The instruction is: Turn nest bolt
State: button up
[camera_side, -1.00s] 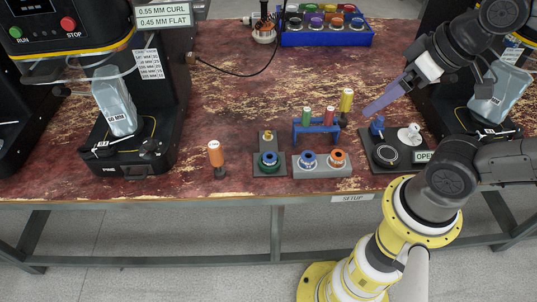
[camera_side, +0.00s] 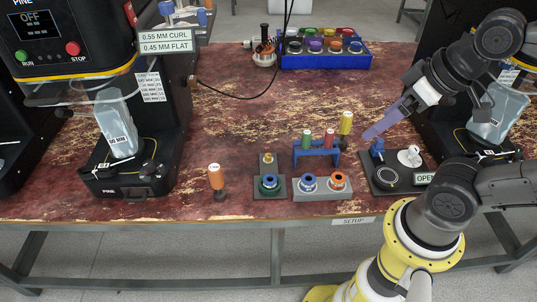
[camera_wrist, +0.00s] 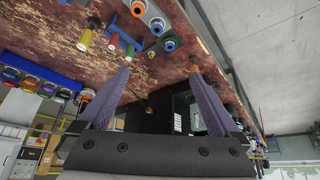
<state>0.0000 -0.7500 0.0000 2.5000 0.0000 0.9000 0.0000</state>
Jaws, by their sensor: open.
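No part is labelled as the nest bolt, so I cannot tell for sure which it is. A dark fixture plate (camera_side: 397,188) at the right of the table carries a round black disc (camera_side: 387,177), a blue block (camera_side: 377,149) and a white knob-like part (camera_side: 409,157). A small brass-topped part (camera_side: 268,159) stands on a grey plate behind a green ring (camera_side: 268,183). My gripper (camera_side: 368,134) hangs above and behind the fixture's left edge, touching nothing that I can see. In the wrist view its two purple fingers (camera_wrist: 158,72) are spread and empty.
A blue rack (camera_side: 317,163) holds green- and red-handled tools; a yellow-handled tool (camera_side: 346,123) stands beside it. A grey block holds blue (camera_side: 308,183) and orange (camera_side: 337,181) rings. An orange-handled tool (camera_side: 215,177) stands left. Machines flank the table; its middle back is mostly clear.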

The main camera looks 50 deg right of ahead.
jog(key=shift+m, duration=0.4)
jog(key=c, duration=0.5)
jog(key=shift+w+r+m, duration=0.2)
jog(key=shift+r+m, duration=0.1)
jog(key=shift+m, duration=0.4)
jog(key=shift+c, duration=0.5)
jog(key=w+r+m, duration=0.5)
jog(key=w+m, duration=0.1)
jog(key=w, duration=0.1)
jog(key=m+g, duration=0.6)
jog(key=m, duration=0.4)
send_over(268, 155)
notch_tip(268, 155, down, 24)
notch_tip(268, 155, down, 14)
jog(key=shift+f, duration=0.2)
jog(key=shift+c, duration=0.2)
